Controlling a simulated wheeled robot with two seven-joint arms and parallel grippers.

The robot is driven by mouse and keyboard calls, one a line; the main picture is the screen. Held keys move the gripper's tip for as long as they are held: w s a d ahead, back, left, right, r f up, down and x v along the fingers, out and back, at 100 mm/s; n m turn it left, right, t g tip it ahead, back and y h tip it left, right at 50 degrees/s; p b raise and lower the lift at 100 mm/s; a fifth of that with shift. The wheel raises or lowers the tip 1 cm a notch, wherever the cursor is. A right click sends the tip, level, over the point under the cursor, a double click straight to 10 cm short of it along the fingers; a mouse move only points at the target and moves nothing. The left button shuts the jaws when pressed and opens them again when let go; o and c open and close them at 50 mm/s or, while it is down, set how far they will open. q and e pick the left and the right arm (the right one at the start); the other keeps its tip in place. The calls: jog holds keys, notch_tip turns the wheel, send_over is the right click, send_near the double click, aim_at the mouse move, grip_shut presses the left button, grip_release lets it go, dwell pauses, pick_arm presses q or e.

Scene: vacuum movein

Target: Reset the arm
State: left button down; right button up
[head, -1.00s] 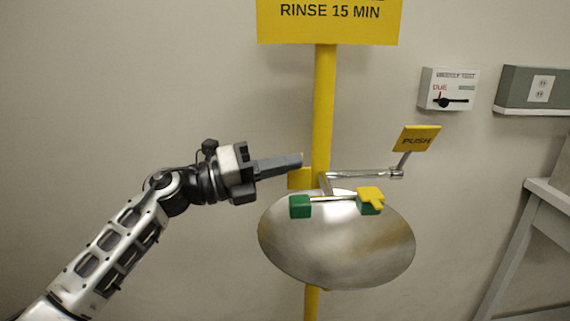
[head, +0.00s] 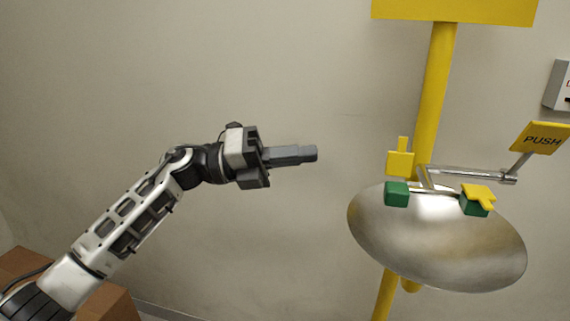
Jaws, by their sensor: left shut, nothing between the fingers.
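My left gripper (head: 312,154) reaches in from the left and points right. Its fingers are together with nothing between them. It is in free air, left of the eyewash station and apart from it. My right gripper is out of view.
The eyewash station has a steel bowl (head: 437,245), a yellow post (head: 436,90), two green spray heads, the left one (head: 396,194) and the right one (head: 473,205), and a yellow push plate (head: 541,139). A brown box (head: 108,303) is at lower left. The wall between is bare.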

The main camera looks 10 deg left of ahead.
pick_arm(q)
jog(key=s+a+f+n+t+y, duration=0.2)
jog(key=f+n+t+y, duration=0.25)
jog(key=f+n, duration=0.45)
jog(key=s+a+f+n+t+y, duration=0.25)
jog(key=f+n+t, duration=0.4)
jog(key=n, duration=0.55)
jog(key=s+a+f+n+t+y, duration=0.1)
jog(key=s+f+n+t+y, duration=0.3)
jog(key=f+n, duration=0.55)
jog(key=s+a+f+n+g+y, duration=0.2)
jog(key=s+f+n+g+y, duration=0.3)
jog(key=s+f, duration=0.8)
jog(key=s+n+g, duration=0.1)
jog(key=n, duration=0.2)
jog(key=shift+f+g, duration=0.25)
jog(key=shift+g, duration=0.15)
jog(key=shift+a, duration=0.1)
